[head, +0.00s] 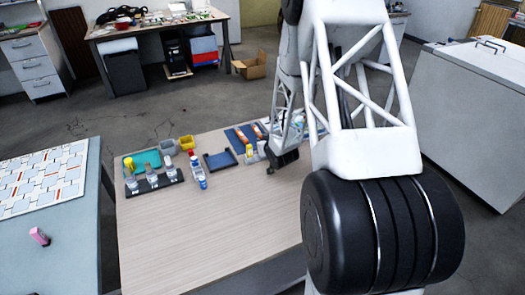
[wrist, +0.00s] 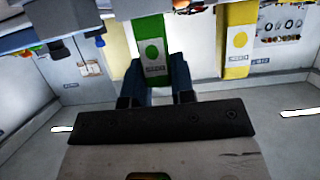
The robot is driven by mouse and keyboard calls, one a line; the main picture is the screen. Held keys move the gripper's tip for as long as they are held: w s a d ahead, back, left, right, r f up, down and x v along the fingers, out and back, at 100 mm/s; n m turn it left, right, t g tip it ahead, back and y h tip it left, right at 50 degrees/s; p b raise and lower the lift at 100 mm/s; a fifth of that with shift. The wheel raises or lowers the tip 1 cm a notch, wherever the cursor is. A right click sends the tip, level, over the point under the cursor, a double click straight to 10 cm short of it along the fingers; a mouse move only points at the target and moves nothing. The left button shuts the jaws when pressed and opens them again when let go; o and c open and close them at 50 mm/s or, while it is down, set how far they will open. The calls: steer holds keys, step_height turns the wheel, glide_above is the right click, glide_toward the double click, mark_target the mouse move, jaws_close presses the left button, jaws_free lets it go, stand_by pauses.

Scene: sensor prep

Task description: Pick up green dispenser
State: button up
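The green dispenser (wrist: 152,50) shows in the wrist view as a green box-like body with a white label and a green dot. My gripper (wrist: 157,70) has its two dark fingers at either side of its end. The fingers overlap the dispenser's outline. I cannot tell whether they touch it or stand just clear. In the head view my gripper (head: 277,163) is low over the back right of the wooden table, with a small green patch at its tip. The arm hides most of the dispenser there.
A yellow dispenser (wrist: 238,42) stands close beside the green one. On the wooden table (head: 200,235) are a black rack (head: 155,184) with bottles, a teal tray (head: 143,160), a blue tray (head: 220,161) and a red-and-blue bottle (head: 198,172). The table's front is clear.

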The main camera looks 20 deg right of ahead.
jaws_close()
steer(key=shift+r, duration=0.15)
steer(key=shift+r, duration=1.05)
steer(key=shift+s+a+r, duration=0.1)
steer(key=shift+s+r, duration=0.4)
steer(key=shift+r, duration=0.1)
steer(key=s+a+r, duration=0.1)
steer(key=s+a, duration=0.3)
steer(key=s, duration=1)
steer(key=shift+s+r, duration=0.2)
